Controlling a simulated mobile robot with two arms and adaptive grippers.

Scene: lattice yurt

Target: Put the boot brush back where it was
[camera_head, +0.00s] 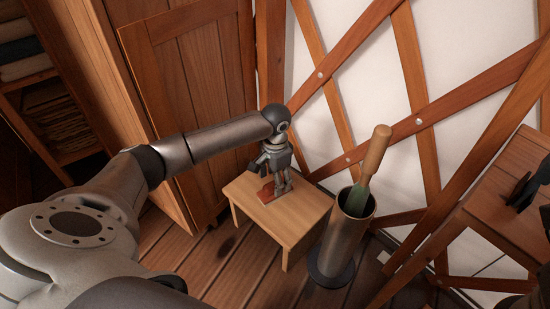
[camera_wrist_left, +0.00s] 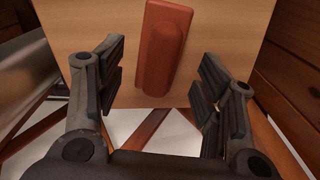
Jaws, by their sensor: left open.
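The boot brush appears to be the red-brown block (camera_head: 267,192) with a raised, rounded ridge, lying on the small light-wood table (camera_head: 295,222). In the left wrist view the brush (camera_wrist_left: 155,77) lies flat on the tabletop (camera_wrist_left: 90,17). My left gripper (camera_head: 276,188) is open above the table and hides part of the brush in the head view. In the left wrist view its fingers (camera_wrist_left: 158,88) stand on either side of the brush's near end, with clear gaps. Nothing is held. I cannot make out my right gripper.
A grey cylindrical stand (camera_head: 341,245) beside the table holds a wooden-handled green item (camera_head: 372,158). A wooden cabinet (camera_head: 195,90) stands behind on the left, against lattice walls (camera_head: 410,75). A wooden surface (camera_head: 505,200) with unclear dark shapes is at the right edge.

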